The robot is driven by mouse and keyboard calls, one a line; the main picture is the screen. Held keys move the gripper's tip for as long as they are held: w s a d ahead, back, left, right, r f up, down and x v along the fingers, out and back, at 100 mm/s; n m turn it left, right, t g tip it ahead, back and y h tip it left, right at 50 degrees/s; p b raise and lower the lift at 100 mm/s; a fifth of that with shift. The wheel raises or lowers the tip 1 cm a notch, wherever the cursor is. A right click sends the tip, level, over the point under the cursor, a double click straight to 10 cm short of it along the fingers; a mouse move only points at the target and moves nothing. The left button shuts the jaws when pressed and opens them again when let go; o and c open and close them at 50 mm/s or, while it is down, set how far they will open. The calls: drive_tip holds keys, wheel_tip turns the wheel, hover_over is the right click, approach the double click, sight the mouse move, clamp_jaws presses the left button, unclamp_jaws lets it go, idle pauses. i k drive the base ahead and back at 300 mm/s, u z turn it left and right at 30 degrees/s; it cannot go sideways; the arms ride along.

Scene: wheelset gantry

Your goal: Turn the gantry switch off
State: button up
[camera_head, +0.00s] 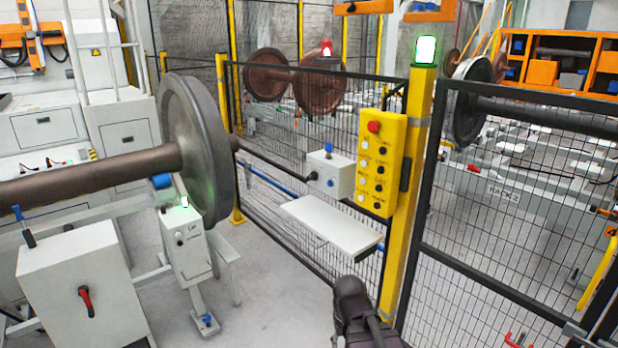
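No switch in view has a label I can read as the gantry switch, so I cannot tell which it is. A yellow control panel (381,166) with a red button on top and several pale buttons below hangs on the yellow fence post. A grey box (331,174) with blue knobs sits left of it, above a white shelf (331,224). At the lower left, a grey cabinet (80,285) carries a red lever (86,301). A small grey control box (186,243) has a green light on top. A dark part of my arm shows at the bottom centre; I see no gripper fingers.
A large wheelset (200,140) with a thick axle fills the left. Black mesh fencing (510,220) runs behind and right. A green lamp (426,50) tops the yellow post, and a red lamp (326,47) glows behind. Grey floor (265,285) is clear between wheelset and fence.

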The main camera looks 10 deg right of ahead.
sight(314, 175)
drive_tip(key=u, duration=0.4)
drive_tip(key=i, duration=0.85)
